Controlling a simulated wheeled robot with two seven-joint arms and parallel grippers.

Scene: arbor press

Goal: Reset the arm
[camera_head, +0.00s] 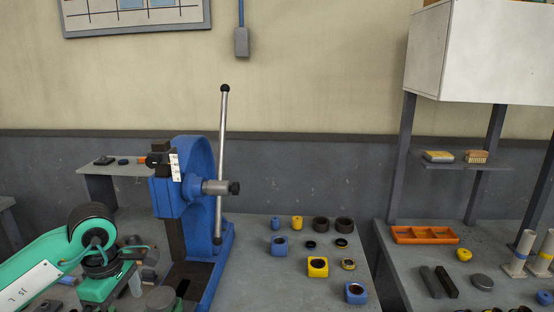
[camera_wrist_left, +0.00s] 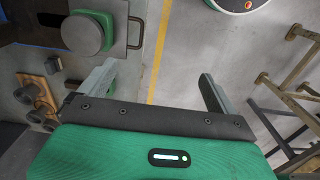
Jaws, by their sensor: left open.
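The blue arbor press (camera_head: 210,160) stands on the bench in the head view. Its silver lever arm (camera_head: 222,140) is near upright, with a black knob at the top, and its lower end reaches down near the bench. The lever passes through a grey hub (camera_head: 215,187) on the press's right side. My left arm comes in from the left, low and in front of the press, apart from the lever. My left gripper (camera_wrist_left: 155,88) is open and empty in the left wrist view, above grey floor. My right gripper is not in view.
Blue, yellow and black parts, such as a yellow block (camera_head: 317,267), lie on the bench right of the press. An orange tray (camera_head: 424,235) sits on the right-hand table below a white cabinet (camera_head: 480,55). A small raised shelf (camera_head: 115,168) stands left of the press.

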